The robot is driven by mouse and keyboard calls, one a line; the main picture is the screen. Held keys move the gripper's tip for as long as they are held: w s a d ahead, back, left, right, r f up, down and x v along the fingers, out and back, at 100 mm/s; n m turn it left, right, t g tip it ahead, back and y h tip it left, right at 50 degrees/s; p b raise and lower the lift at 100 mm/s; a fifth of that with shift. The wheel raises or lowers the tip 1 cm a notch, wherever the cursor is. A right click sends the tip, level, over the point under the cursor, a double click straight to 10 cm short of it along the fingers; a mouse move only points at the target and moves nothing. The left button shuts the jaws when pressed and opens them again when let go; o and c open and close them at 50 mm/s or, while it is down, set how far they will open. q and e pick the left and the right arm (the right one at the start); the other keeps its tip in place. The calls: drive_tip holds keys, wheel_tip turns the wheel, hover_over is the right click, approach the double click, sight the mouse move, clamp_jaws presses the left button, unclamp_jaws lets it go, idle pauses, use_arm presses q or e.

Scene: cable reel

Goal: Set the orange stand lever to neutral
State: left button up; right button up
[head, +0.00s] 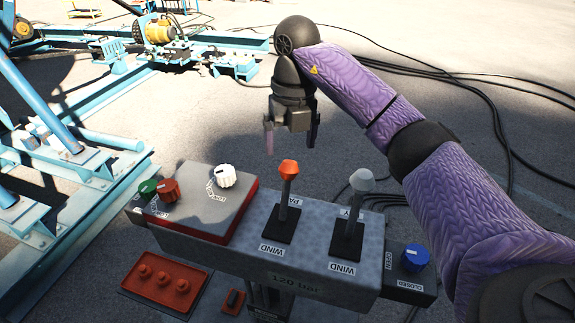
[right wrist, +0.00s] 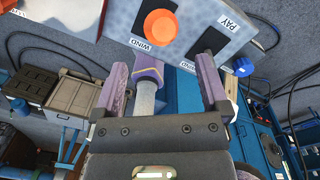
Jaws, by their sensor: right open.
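The orange stand lever (head: 288,172) has a dark shaft with an orange knob and stands on a black plate on the grey console. A PAY label is at the plate's far end and a WIND label at its near end. The lever looks close to upright; its exact tilt is hard to tell. My right gripper (head: 290,138) is open and empty, above and beyond the knob, not touching it. In the right wrist view the orange knob (right wrist: 160,27) shows past the open fingertips, roughly centred between them. My left gripper is out of view.
A grey-knobbed lever (head: 362,181) stands just right of the orange one. A raised panel with a white knob (head: 225,175), red knob (head: 166,190) and green knob (head: 148,189) is to the left. A blue knob (head: 415,257) is at the right end. Cables (head: 500,120) lie on the ground.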

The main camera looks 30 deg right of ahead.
sight(289, 163)
wheel_tip(289, 163, down, 7)
drive_tip(key=shift+w+a+p, duration=0.15)
drive_tip(key=shift+p, duration=0.35)
drive_tip(key=shift+f, duration=0.15)
clamp_jaws()
